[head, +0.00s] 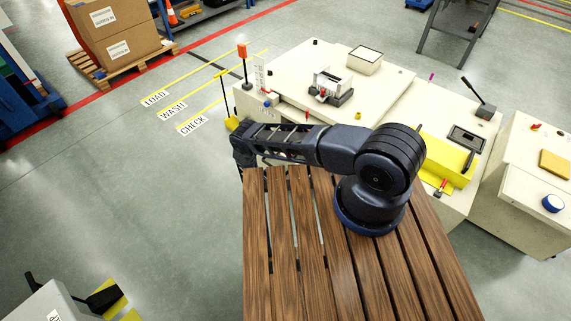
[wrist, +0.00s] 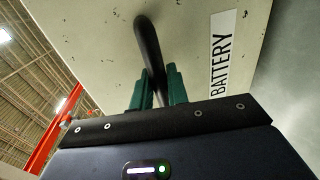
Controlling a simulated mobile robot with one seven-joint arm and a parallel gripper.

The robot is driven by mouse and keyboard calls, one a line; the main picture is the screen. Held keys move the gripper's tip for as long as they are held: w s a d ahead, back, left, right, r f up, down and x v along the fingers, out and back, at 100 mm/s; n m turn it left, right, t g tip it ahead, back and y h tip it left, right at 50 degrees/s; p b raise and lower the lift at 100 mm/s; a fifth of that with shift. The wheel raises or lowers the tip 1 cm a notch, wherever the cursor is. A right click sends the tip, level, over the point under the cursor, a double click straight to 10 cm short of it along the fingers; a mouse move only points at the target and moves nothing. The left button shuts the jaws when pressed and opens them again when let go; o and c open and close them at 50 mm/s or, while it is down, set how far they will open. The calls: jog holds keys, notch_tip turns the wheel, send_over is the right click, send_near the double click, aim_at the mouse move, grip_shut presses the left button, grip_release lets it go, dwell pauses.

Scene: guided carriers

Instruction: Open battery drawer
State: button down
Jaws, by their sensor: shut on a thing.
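The pale battery drawer front (wrist: 85,35) fills the upper part of the wrist view, with a white "BATTERY" label (wrist: 222,52) at its right. A black bar handle (wrist: 147,42) stands on this front. My gripper (wrist: 157,88) has its two green fingers on either side of the handle and is shut on it. The label lies to the right of the fingers, apart from them. In the head view my arm reaches left over the slatted wooden top, beside a pale carrier (head: 300,57). The fingers, handle and drawer front are hidden there, and how far the drawer stands out cannot be told.
A post with an orange top (head: 242,50) stands at the carrier's left corner.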

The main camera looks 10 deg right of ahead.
jog(key=shift+f+v, duration=0.2)
jog(key=shift+v, duration=0.7)
jog(key=shift+f+v, duration=0.2)
jog(key=shift+v, duration=0.65)
jog(key=shift+f+v, duration=0.15)
jog(key=shift+v, duration=0.75)
jog(key=shift+a, duration=0.1)
jog(key=c, duration=1.4)
grip_release()
jog(key=shift+c, duration=0.2)
